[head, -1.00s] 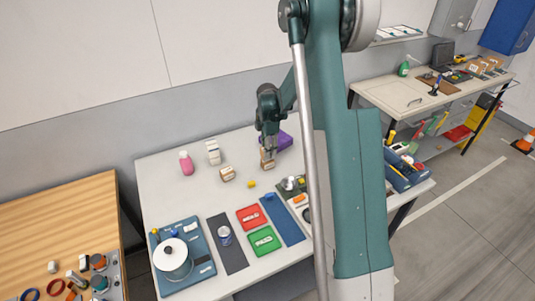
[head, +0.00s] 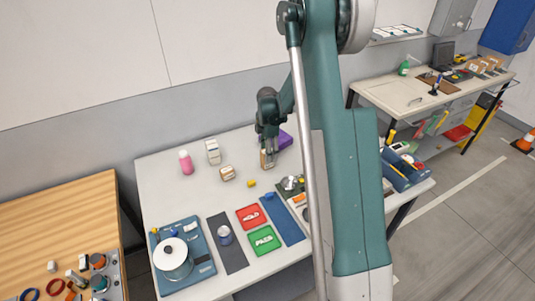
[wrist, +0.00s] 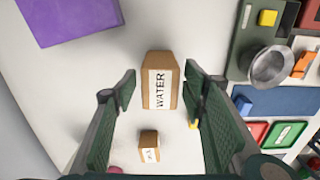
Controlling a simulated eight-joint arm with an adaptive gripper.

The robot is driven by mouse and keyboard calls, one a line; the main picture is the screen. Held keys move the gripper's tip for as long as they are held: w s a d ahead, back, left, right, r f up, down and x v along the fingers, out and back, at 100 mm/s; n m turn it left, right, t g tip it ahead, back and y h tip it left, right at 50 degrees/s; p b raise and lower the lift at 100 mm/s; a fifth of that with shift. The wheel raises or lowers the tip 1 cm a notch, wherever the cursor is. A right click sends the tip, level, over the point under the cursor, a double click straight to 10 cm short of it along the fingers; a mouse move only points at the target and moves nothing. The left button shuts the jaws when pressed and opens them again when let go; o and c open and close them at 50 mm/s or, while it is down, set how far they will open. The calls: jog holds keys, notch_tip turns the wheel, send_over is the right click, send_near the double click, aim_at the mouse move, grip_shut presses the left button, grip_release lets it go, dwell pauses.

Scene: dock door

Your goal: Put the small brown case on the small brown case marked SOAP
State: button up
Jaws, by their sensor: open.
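A small brown case with a white label reading WATER (wrist: 160,82) stands between the fingers of my gripper (wrist: 159,90) in the wrist view. The gripper is open, with a finger on either side and gaps at both sides of the case. In the head view my gripper (head: 268,150) is over this case (head: 265,160), partly hiding it. A second small brown case (head: 227,173) stands to the left on the table. It also shows in the wrist view (wrist: 149,146), below the first; its label is too small to read surely.
A purple block (head: 285,139) is close behind my gripper. A pink bottle (head: 186,163) and a white-labelled box (head: 213,151) stand at the back left. Red (head: 251,216) and green (head: 264,240) trays lie in front. A metal bowl (wrist: 271,67) stands on the right in the wrist view.

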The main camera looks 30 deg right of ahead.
jog(key=shift+r, duration=0.1)
notch_tip(320, 180, up, 12)
dwell(0.9)
dwell(0.4)
jog(key=shift+r, duration=0.1)
